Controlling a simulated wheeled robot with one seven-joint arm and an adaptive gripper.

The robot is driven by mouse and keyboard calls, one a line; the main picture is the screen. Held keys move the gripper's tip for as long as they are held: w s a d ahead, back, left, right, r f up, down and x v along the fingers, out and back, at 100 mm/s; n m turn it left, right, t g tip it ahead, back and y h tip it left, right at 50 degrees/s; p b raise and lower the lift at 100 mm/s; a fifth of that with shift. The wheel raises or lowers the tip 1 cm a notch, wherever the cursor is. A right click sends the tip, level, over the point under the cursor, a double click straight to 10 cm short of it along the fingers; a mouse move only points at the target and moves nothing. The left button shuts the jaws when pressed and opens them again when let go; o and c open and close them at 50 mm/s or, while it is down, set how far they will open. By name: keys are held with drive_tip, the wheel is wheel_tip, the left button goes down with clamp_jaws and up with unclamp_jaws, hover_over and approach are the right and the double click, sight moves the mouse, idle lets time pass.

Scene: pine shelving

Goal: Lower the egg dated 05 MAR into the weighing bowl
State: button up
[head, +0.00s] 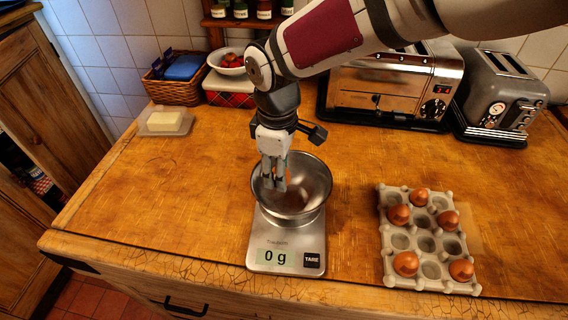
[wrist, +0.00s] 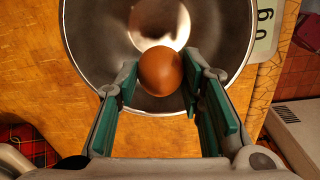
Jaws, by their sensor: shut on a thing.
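My gripper (head: 273,186) points down into the steel weighing bowl (head: 318,182), with its fingertips inside the rim in the head view. In the wrist view its green-padded fingers (wrist: 160,82) are shut on a brown egg (wrist: 160,70), seen against the inside of the bowl (wrist: 215,30). No date shows on the egg's visible side. The fingers mostly hide the egg in the head view. I cannot tell whether the egg touches the bowl. The bowl stands on a kitchen scale (head: 260,238) that reads 0 g.
A grey egg carton (head: 386,236) with several brown eggs and some empty cups lies to the right. A toaster oven (head: 385,90) and a grey toaster (head: 500,100) stand behind. A butter dish (head: 166,122) and a wicker basket (head: 172,90) are back left. The left worktop is clear.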

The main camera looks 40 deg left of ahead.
sight(291, 189)
drive_tip(key=shift+f+b, duration=1.3)
drive_tip(key=shift+f, duration=1.05)
idle(1.1)
drive_tip(key=o, duration=0.8)
